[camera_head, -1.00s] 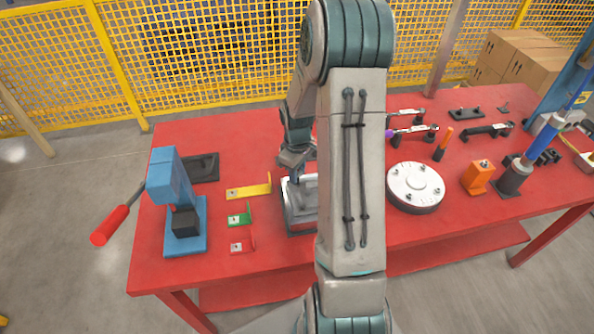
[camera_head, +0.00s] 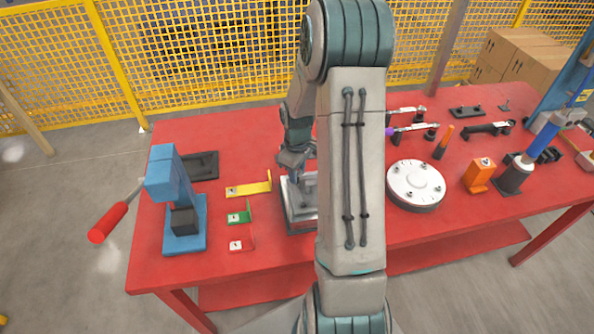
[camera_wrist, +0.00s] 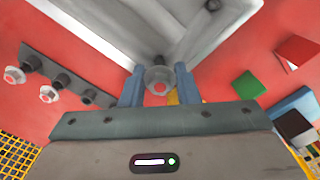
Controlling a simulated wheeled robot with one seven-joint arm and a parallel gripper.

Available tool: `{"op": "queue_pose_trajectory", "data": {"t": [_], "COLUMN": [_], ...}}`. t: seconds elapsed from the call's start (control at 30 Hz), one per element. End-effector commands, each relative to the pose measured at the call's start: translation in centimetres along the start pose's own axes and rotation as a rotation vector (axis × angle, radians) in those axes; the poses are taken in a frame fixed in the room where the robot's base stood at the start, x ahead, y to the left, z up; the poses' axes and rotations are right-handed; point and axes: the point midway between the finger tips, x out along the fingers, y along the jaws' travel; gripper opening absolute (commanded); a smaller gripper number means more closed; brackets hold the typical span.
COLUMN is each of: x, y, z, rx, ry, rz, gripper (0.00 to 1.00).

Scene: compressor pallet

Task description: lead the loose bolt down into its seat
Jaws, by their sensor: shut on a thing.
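My gripper (camera_wrist: 158,88) has two blue fingers shut on the bolt (camera_wrist: 158,78), whose grey flanged head with a reddish centre faces the wrist camera. In the wrist view the bolt is in front of a grey metal casting (camera_wrist: 105,25). The bolt's lower end and its seat are hidden, so I cannot tell whether it touches the casting. In the head view my gripper (camera_head: 297,172) is over the grey casting (camera_head: 301,225) on the red table. My own arm covers the casting's right part, and the bolt cannot be made out there.
A blue press-like stand (camera_head: 170,232) is left on the table (camera_head: 270,262). A round silver plate (camera_head: 416,180) and an orange block (camera_head: 479,175) are right. A yellow mesh fence stands behind.

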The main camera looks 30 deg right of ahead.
Motion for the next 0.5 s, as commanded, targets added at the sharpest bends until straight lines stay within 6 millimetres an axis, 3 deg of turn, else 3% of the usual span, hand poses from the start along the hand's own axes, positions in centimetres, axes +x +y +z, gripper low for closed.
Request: {"op": "queue_pose_trajectory", "data": {"t": [0.5], "x": [1.14], "y": [-0.01], "z": [0.0], "rx": [0.0], "ry": [0.0], "rz": [0.0], "gripper": [0.08]}}
